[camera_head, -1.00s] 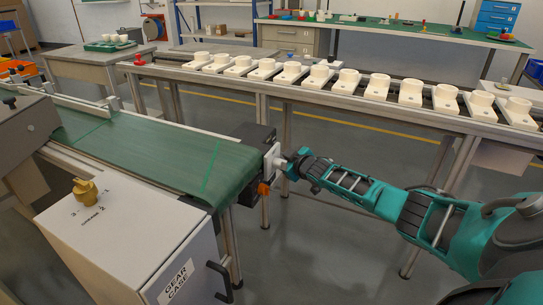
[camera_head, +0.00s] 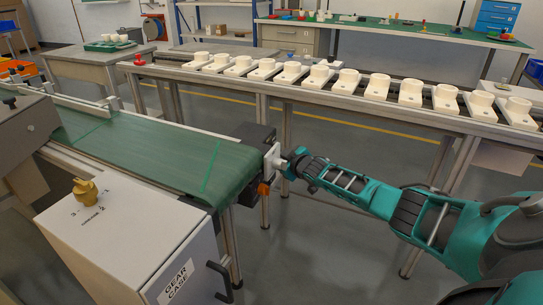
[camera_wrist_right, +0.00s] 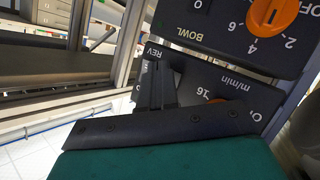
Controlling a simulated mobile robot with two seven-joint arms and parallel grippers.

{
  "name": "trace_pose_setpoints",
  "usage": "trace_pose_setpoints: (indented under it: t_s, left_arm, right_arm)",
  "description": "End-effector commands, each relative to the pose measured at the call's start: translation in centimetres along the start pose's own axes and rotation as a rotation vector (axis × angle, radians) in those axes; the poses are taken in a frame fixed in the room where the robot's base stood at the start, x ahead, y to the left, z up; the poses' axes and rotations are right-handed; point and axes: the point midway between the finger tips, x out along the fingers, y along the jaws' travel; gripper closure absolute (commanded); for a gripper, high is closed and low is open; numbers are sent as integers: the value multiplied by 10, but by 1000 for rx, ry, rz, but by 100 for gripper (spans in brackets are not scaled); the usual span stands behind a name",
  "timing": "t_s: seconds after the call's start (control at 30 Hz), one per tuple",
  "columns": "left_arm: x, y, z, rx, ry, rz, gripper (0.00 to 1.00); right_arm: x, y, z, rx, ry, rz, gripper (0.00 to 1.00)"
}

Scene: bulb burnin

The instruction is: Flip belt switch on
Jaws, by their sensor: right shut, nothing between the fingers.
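The belt conveyor (camera_head: 150,155) has a green belt, with a dark control box (camera_head: 256,138) at its near right end. My right arm reaches in from the right to the side of this box. In the right wrist view my right gripper (camera_wrist_right: 158,86) is shut and empty, its fingers in front of the lower dark panel (camera_wrist_right: 215,85). That panel carries the labels "REV" and "m/min" and a partly covered orange knob (camera_wrist_right: 216,101). The belt switch itself cannot be made out; the fingers cover the panel area beside "REV". My left gripper is out of view.
An upper panel marked "BOWL" (camera_wrist_right: 205,30) with an orange dial (camera_wrist_right: 274,14) sits just above. The gear case (camera_head: 135,235) with a brass knob (camera_head: 85,191) stands at front left. A rail with several white fixtures (camera_head: 320,76) runs behind. Open floor lies below my arm.

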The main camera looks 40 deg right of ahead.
Motion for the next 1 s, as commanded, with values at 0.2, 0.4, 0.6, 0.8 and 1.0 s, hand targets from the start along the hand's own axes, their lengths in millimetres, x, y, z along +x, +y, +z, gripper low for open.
trace_pose_setpoints:
  t_s: [0.2, 0.4, 0.6, 0.8, 1.0]
  left_arm:
    - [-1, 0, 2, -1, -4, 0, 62]
    - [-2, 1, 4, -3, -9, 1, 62]
    - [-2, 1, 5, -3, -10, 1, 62]
    - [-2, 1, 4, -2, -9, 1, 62]
    - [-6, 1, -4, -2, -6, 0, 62]
  right_arm:
    - [2, -1, -1, 1, 0, 0, 100]
    - [4, -3, -2, 0, 0, -1, 100]
    - [5, -3, -3, 0, 0, -1, 100]
    - [4, -2, -2, 0, 0, 0, 100]
    - [-2, 2, 0, 0, -1, 0, 100]
